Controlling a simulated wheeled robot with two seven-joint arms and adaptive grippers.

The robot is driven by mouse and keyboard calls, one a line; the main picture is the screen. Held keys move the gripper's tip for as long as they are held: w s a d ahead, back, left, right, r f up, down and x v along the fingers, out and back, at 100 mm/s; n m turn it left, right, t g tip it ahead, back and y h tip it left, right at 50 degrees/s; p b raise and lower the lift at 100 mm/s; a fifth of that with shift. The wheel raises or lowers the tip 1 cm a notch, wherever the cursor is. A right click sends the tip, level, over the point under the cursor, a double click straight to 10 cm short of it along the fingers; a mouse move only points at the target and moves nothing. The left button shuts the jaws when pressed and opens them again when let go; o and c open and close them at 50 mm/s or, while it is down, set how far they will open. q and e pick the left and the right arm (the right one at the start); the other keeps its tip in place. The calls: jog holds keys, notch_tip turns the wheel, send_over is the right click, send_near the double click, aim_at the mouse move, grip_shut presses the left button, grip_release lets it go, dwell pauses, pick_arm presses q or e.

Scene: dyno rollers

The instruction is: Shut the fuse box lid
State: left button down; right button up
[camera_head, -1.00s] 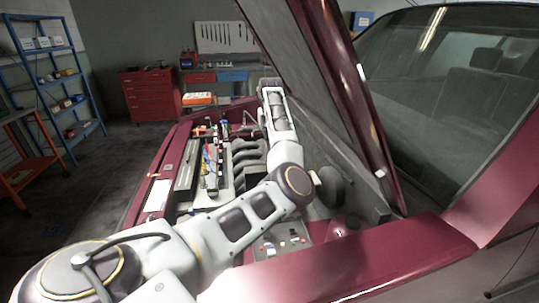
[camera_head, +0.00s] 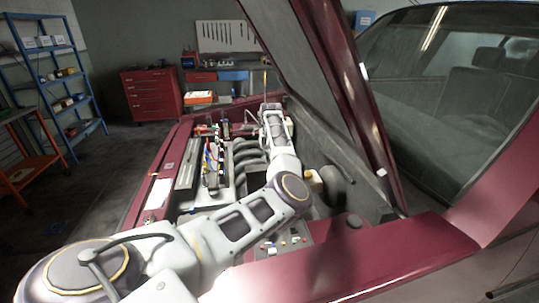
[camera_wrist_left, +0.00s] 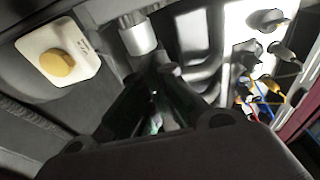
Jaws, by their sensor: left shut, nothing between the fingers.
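The fuse box (camera_head: 282,244) shows in the head view as a grey panel with small coloured fuses, in the near part of the engine bay behind the fender. Its fuses are exposed; my arm passes close beside it, and I cannot make out its lid. My left gripper (camera_wrist_left: 158,78) shows in the wrist view as dark fingers, shut and empty, over the engine bay. In the head view my left wrist is at the far side of the bay, well beyond the fuse box; the fingertips are not clear there. My right gripper is not in view.
The raised hood (camera_head: 345,85) slants over the bay at right. The engine (camera_head: 245,160) with coloured wires lies left of my forearm. A white reservoir with a yellow cap (camera_wrist_left: 61,62) is at left in the wrist view. The red fender (camera_head: 350,262) borders the near side.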

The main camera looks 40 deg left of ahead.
pick_arm(q)
jog(key=s+d, duration=0.1)
jog(key=s+d+r, duration=0.1)
jog(key=d, duration=0.1)
jog(key=shift+s, duration=0.2)
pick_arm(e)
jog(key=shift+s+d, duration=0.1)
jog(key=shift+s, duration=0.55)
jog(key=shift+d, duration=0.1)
